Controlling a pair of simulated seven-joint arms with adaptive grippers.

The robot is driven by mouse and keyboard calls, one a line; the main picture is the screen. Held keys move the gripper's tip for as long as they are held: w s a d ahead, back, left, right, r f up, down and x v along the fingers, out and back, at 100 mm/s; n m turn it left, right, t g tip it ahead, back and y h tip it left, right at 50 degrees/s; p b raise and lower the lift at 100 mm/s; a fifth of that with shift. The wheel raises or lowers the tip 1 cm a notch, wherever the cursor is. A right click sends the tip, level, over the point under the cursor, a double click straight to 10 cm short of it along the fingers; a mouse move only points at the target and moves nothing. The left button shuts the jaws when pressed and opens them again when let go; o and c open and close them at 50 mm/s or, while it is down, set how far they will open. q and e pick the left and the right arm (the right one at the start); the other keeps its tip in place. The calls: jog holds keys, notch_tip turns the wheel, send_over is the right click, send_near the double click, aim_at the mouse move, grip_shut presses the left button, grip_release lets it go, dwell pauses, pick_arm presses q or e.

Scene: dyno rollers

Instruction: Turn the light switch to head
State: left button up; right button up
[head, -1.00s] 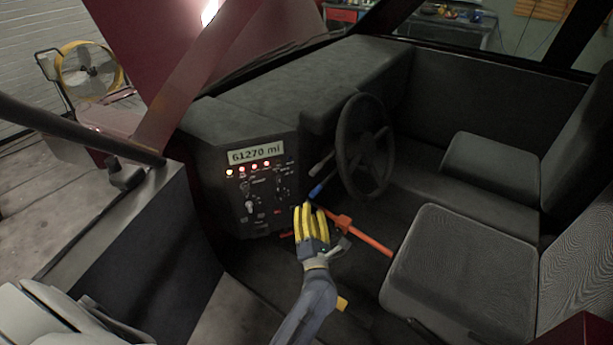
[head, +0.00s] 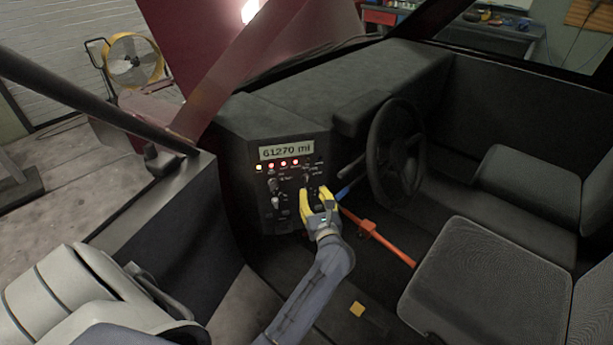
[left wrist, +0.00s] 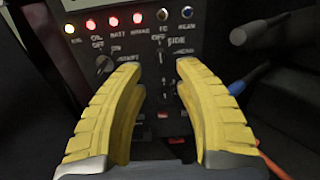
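The dark instrument panel (head: 262,170) carries labelled switches below a row of lights. In the left wrist view, the light switch (left wrist: 163,47) appears near the "OFF" and "SIDE" labels, just beyond and between my fingertips. It is small and dark, and its exact setting cannot be told. My left gripper (head: 317,192) has yellow fingers and sits in front of the panel's right part. In the left wrist view the gripper (left wrist: 158,66) is open with nothing visible between its fingers. Contact with the panel cannot be told. My right gripper is not in view.
An ignition-type knob (left wrist: 104,63) is left of my fingers. The steering wheel (head: 372,150), a blue-tipped lever (head: 346,190) and an orange-red bar (head: 385,240) lie to the right. Seats (head: 470,270) fill the right side.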

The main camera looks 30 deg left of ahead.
aim_at(307, 177)
pick_arm(q)
jog(key=x, duration=0.9)
jog(key=shift+w+a, duration=0.25)
jog(key=shift+a, duration=0.05)
grip_shut()
